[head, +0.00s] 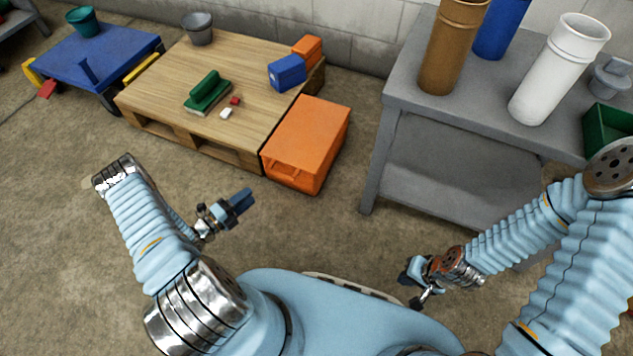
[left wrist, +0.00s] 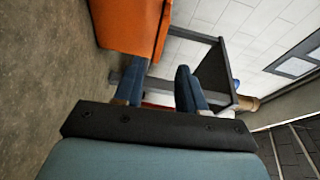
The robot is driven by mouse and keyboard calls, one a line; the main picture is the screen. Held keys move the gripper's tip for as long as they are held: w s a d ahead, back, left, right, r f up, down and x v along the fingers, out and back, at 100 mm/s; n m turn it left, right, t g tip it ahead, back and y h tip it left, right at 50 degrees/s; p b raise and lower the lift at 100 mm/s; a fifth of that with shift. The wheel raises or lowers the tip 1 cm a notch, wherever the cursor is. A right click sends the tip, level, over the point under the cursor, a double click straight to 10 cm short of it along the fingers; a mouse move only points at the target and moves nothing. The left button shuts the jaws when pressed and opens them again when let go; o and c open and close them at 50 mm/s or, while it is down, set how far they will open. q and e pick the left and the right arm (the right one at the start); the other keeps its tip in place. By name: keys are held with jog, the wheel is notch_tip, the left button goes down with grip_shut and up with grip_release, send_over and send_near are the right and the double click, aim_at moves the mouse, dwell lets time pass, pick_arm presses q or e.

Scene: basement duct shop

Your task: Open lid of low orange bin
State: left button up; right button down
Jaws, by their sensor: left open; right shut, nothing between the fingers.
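The low orange bin (head: 307,142) stands on the floor against the right end of the wooden pallet, and its lid looks closed. The bin also shows at the top of the left wrist view (left wrist: 130,28). My left gripper (head: 243,202) is open and empty, in front of the bin and to its lower left, apart from it. Its two blue fingers (left wrist: 158,85) show apart in the left wrist view. My right gripper (head: 411,283) is shut and empty, low beside my base and away from the bin.
The pallet (head: 150,88) carries a green object (head: 208,92), a grey bucket (head: 198,28), a blue box (head: 287,73) and a small orange box (head: 307,49). A grey table (head: 430,112) with tubes stands right of the bin. The floor before the bin is clear.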

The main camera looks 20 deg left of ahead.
aim_at(280, 174)
pick_arm(q)
jog(key=shift+m+h, duration=0.3)
jog(key=shift+m, duration=0.1)
jog(key=x, duration=1.4)
jog(key=shift+s+d+f+b, duration=0.1)
jog(key=shift+s+d+b, duration=0.1)
jog(key=shift+d+b, duration=0.1)
grip_shut()
